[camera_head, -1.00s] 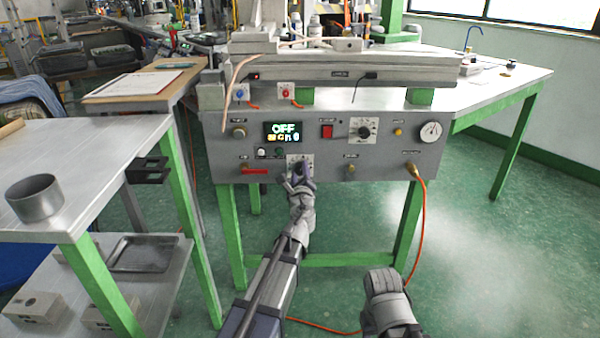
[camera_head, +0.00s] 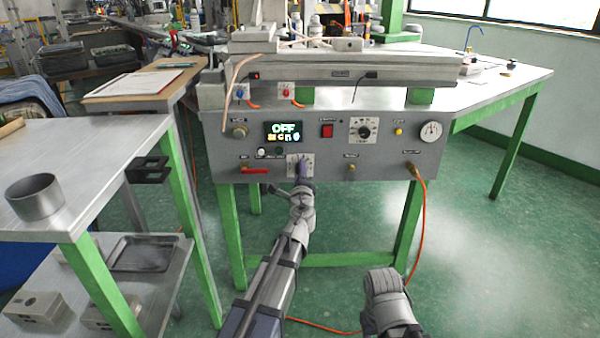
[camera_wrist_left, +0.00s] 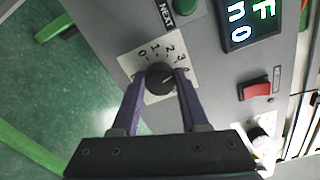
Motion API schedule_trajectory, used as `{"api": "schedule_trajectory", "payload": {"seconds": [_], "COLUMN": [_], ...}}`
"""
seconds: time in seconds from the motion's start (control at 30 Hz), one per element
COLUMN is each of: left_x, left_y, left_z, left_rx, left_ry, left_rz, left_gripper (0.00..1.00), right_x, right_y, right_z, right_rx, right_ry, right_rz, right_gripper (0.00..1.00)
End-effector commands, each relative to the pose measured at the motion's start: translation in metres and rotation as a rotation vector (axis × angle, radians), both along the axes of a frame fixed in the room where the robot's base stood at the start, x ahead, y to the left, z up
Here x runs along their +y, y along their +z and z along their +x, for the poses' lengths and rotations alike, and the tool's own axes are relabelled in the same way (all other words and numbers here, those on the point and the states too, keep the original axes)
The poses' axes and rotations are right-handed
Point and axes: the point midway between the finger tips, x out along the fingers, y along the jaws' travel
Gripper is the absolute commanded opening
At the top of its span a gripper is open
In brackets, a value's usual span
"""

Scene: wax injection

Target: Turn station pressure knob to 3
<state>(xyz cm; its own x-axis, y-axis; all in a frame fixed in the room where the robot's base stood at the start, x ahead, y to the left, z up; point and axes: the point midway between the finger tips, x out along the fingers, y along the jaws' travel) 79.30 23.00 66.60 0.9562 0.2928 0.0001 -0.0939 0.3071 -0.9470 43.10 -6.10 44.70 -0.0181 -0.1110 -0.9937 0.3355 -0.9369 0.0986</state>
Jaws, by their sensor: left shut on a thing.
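The station pressure knob (camera_wrist_left: 160,79) is a round black knob on a pale dial plate (camera_wrist_left: 131,65) marked with numbers including 0, 1, 2 and 3. A light mark shows on the knob, but I cannot read exactly which number it meets. My left gripper (camera_wrist_left: 161,82) has its two purple fingers closed on either side of the knob.
A display (camera_head: 284,132) reads OFF above the dial. A red switch (camera_head: 327,131), another dial knob (camera_head: 364,131) and a gauge (camera_head: 431,131) sit to the right. A red-handled valve (camera_head: 254,170) is close on the left. An orange hose (camera_head: 424,210) hangs at the right.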

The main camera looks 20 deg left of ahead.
Motion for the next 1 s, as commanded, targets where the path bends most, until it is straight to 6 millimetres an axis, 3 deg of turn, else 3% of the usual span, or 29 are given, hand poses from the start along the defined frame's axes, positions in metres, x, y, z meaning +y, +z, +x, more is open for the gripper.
{"api": "schedule_trajectory", "payload": {"seconds": [0.27, 0.3, 0.57, 1.0], "left_x": [0.000, 0.000, 0.000, -0.003], "left_y": [0.000, 0.000, 0.000, 0.000], "left_z": [-0.001, -0.001, 0.000, -0.010], "left_rx": [-0.001, -0.001, 0.000, 0.000], "left_ry": [0.001, 0.001, 0.000, 0.000], "left_rz": [-0.001, -0.001, 0.000, 0.000], "left_gripper": [0.00, 0.45, 0.74, 0.74], "right_x": [0.000, 0.000, 0.000, 0.000], "right_y": [0.000, 0.000, 0.000, 0.000], "right_z": [0.000, 0.000, 0.000, 0.000], "right_rx": [0.000, 0.000, 0.000, 0.000], "right_ry": [0.000, 0.000, 0.000, 0.000], "right_rz": [0.000, 0.000, 0.000, 0.000], "right_gripper": [0.50, 0.50, 0.50, 0.50]}}
